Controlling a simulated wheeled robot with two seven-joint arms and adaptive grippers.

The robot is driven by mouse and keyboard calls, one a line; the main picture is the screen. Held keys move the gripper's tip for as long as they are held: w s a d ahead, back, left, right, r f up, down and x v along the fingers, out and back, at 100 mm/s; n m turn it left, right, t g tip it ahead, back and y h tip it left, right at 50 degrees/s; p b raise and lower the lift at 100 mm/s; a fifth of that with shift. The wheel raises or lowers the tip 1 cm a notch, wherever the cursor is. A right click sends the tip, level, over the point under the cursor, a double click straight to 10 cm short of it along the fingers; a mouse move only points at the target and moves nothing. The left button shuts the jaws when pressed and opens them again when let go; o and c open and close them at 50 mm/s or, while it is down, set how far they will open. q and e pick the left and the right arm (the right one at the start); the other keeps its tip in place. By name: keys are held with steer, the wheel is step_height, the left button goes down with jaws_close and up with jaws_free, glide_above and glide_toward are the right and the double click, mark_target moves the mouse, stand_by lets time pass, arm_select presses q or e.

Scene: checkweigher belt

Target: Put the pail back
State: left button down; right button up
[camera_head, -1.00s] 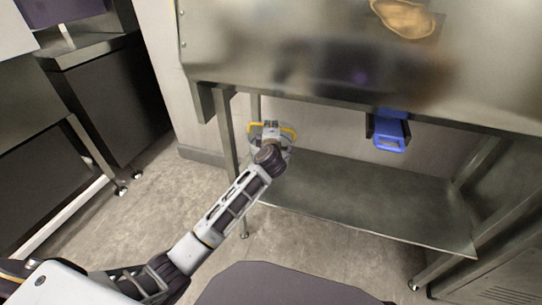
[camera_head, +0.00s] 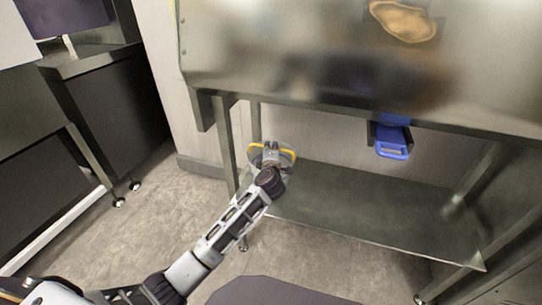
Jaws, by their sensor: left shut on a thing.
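The pail (camera_head: 287,164) is mostly hidden behind my left gripper. Its pale rim and parts of its yellow handle show on both sides of the gripper, at the left end of the table's lower shelf. My left gripper (camera_head: 270,148) is shut on the pail, below the tabletop edge. I cannot tell whether the pail touches the shelf. My right gripper is not in view.
The steel table (camera_head: 300,97) overhangs the lower shelf (camera_head: 370,210), which is bare to the right. A blue item (camera_head: 392,143) hangs under the table edge. A brown flat item (camera_head: 403,20) lies on top. A table leg (camera_head: 227,145) stands just left of my gripper.

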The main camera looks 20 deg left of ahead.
arm_select(q)
step_height(320, 180, down, 3)
steer(key=shift+r+b, duration=0.1)
steer(key=shift+b, duration=0.45)
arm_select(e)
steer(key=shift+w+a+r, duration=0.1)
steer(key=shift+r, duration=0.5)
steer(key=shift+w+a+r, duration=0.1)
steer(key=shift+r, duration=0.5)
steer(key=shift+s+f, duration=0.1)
arm_select(q)
steer(key=c, duration=1.5)
jaws_free()
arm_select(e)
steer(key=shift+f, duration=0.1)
